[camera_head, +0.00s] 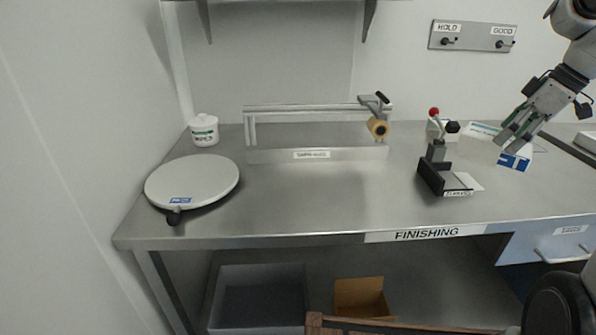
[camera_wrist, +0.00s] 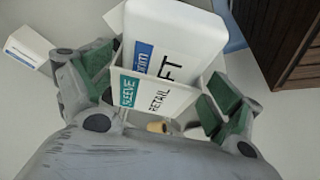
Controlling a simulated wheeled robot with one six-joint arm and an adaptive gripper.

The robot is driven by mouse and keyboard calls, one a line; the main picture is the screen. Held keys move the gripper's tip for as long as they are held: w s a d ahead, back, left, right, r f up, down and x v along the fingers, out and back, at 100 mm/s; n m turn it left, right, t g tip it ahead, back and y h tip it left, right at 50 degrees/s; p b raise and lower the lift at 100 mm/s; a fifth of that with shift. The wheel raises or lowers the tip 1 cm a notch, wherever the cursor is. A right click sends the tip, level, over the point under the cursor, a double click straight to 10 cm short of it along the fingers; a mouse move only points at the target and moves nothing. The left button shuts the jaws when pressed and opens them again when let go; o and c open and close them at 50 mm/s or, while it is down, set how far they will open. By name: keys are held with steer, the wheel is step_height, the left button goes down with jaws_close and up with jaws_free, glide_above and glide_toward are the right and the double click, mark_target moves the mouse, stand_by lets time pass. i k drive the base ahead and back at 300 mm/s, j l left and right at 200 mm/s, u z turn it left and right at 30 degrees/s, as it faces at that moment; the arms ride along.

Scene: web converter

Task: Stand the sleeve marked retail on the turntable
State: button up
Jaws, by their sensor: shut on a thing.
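The turntable is a pale round disc (camera_head: 192,180) with a blue label and a dark knob, at the left end of the bench. Its top is bare. My gripper (camera_head: 511,141) is far from it, over the right part of the bench. In the wrist view my gripper (camera_wrist: 157,98) is shut on the white sleeve marked RETAIL (camera_wrist: 150,96), with green pads on both sides. A white piece with a blue label and the letters FT (camera_wrist: 172,45) rises out of or behind it. In the head view a white and blue box (camera_head: 516,157) shows at the fingertips; its bench contact is unclear.
A clamp-like stand with a red knob (camera_head: 437,150) is left of my gripper. A low rack (camera_head: 318,154) with a yellow roll stands mid-bench, and a white tub (camera_head: 204,130) behind the turntable. The bench front between is clear. A small white box (camera_wrist: 28,46) shows in the wrist view.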

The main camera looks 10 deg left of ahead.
mark_target(192, 176)
steer(key=j+u, duration=0.25)
steer(key=j, duration=0.3)
steer(key=i+j+u, duration=0.1)
steer(key=u, duration=0.3)
steer(key=i+u, duration=0.1)
steer(key=u, duration=0.35)
steer(key=i+u, duration=0.15)
steer(key=u, duration=0.25)
